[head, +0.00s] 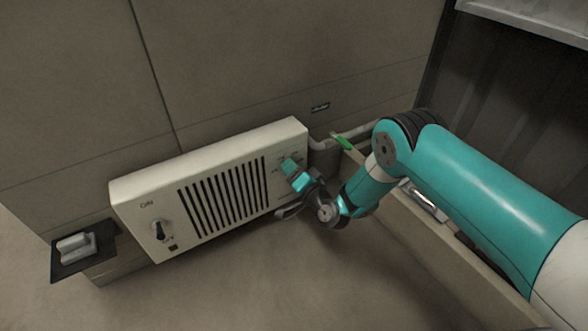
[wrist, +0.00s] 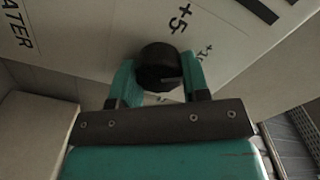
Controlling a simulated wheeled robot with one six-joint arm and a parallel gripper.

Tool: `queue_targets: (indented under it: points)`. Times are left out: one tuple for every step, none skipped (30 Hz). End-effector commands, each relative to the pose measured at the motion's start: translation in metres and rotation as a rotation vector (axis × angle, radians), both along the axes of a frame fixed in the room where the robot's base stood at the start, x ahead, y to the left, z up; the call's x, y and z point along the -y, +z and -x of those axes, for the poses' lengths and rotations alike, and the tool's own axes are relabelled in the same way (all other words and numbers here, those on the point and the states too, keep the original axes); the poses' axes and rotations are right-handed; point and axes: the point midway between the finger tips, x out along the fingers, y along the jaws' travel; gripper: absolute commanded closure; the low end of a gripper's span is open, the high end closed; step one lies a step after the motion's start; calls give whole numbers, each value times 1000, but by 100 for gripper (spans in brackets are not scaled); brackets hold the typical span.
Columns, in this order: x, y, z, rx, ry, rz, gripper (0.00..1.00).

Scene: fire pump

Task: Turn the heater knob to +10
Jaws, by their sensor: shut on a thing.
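The heater (head: 150,190) is a long white box on the wall with a dark slotted grille. Its black round knob (wrist: 158,62) shows in the wrist view between the teal fingers of my gripper (wrist: 158,82). My gripper is shut on the knob, one finger on each side. The printed +5 mark (wrist: 180,18) lies above the knob, and the +10 mark (wrist: 203,52) is to its right, partly covered by a finger. I cannot tell where the knob points. In the head view my gripper (head: 290,170) is at the heater's right end and hides the knob.
A black switch (head: 158,230) marked ON is on the heater's left end. A grey handle on a dark plate (head: 85,248) is at the lower left. A pipe (head: 350,135) with a green lever (head: 342,143) runs right of the heater. The floor below is clear.

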Motion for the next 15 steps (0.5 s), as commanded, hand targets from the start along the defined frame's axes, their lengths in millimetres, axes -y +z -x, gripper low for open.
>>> queue_targets:
  points:
    - [2, 0, -1, -9, -4, -13, 81]
    - [2, 0, -1, -15, -4, -22, 81]
    - [2, 0, -1, -21, -4, -32, 81]
    - [2, 0, -1, -25, -4, -37, 81]
    - [2, 0, -1, -29, -4, -43, 81]
    - [2, -1, -1, -34, -4, -50, 81]
    - [2, -1, -1, -36, -4, -54, 81]
    - [2, -1, -1, -38, -4, -56, 81]
    - [2, -1, -1, -40, -4, -60, 81]
    - [2, -1, -1, -41, -4, -61, 81]
    - [2, -1, -1, -42, -4, -62, 81]
    - [2, -1, -1, -43, -4, -64, 81]
    - [2, -1, -1, -44, -4, -65, 81]
    - [2, -1, -1, -44, -4, -64, 81]
    - [2, -1, -1, -44, -4, -64, 81]
